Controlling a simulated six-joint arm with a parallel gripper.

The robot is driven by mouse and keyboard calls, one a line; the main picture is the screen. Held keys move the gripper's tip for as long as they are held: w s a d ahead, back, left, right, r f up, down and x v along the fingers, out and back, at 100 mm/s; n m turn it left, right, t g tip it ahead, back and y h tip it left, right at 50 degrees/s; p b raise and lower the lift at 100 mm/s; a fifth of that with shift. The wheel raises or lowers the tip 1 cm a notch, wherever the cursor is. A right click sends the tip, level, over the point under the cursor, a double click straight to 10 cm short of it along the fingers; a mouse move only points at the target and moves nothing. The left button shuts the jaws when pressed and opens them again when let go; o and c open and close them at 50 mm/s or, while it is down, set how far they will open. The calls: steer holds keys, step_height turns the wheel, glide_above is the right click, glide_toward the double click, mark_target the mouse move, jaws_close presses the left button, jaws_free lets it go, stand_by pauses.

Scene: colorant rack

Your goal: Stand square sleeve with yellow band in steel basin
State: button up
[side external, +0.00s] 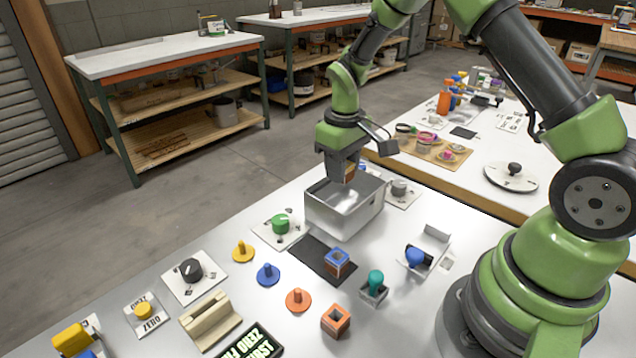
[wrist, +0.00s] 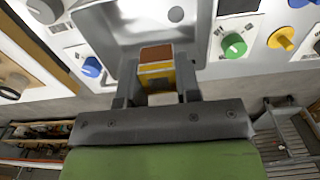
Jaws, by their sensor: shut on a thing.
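My gripper (side external: 343,178) is shut on the square sleeve with the yellow band, over the steel basin (side external: 338,222). In the wrist view my gripper (wrist: 156,88) has a finger on each side of the sleeve (wrist: 158,74), which shows an orange-brown end and a yellow band. In the side view only a small brownish part of the sleeve (side external: 350,170) shows between the fingers. I cannot tell whether the sleeve's lower end touches the basin floor.
A blue square sleeve (side external: 337,263) stands on a dark mat (side external: 310,255). An orange square sleeve (side external: 335,320) is nearer the front. Several colored pegs stand in front.

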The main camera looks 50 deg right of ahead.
steer(key=shift+d, duration=0.65)
steer(key=shift+f, duration=0.2)
glide_above(343, 210)
steer(key=shift+f, duration=2.6)
steer(key=shift+f, duration=0.5)
steer(key=shift+f, duration=0.3)
steer(key=shift+f, duration=0.2)
steer(key=shift+f, duration=0.3)
